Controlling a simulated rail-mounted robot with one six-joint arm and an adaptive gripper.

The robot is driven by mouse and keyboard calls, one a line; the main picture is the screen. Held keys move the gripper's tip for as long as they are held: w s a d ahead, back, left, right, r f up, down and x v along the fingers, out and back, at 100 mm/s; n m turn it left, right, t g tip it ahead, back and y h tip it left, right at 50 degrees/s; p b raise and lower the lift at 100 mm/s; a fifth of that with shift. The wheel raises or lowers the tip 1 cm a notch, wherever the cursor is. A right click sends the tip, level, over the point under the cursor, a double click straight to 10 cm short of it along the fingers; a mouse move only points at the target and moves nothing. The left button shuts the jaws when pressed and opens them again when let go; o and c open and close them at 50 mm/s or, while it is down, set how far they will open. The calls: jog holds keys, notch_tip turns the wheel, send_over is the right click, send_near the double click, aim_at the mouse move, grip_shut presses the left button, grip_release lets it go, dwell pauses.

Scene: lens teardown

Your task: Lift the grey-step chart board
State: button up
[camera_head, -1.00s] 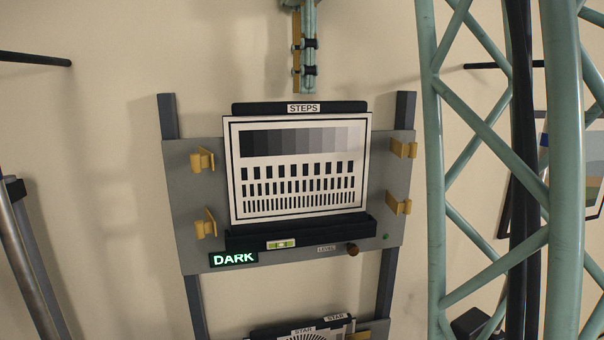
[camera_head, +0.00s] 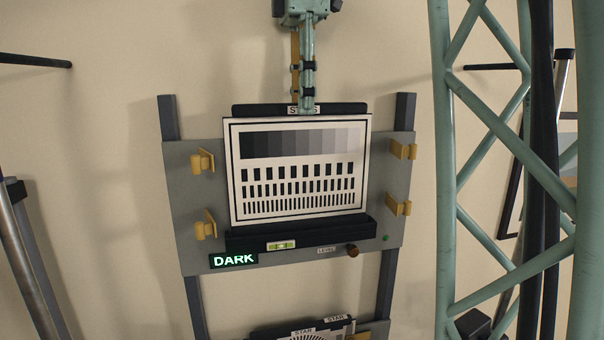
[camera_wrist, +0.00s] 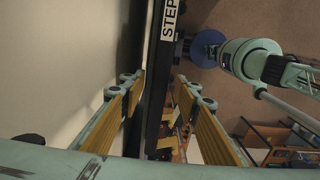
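The grey-step chart board (camera_head: 300,170) is a white panel with a grey ramp and rows of black bars. It stands upright on the dark lower ledge of a grey backplate, with a black STEPS strip (camera_head: 345,108) along its top edge. My gripper (camera_head: 307,108) points down from above, its fingertips in front of the strip and partly covering the STEPS label. In the wrist view my gripper (camera_wrist: 163,95) is open, with yellow-padded fingers apart on either side of the strip (camera_wrist: 168,70). I cannot tell whether either finger touches the board.
The grey backplate (camera_head: 190,235) carries yellow clips (camera_head: 203,161) on both sides, a lit DARK sign (camera_head: 234,259), a small level (camera_head: 281,244) and a brown knob (camera_head: 352,250). A STAR chart (camera_head: 305,335) shows below. The wall above the board is clear on both sides of my gripper.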

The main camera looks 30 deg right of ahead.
jog(key=shift+f, duration=0.8)
jog(key=shift+c, duration=0.2)
grip_shut()
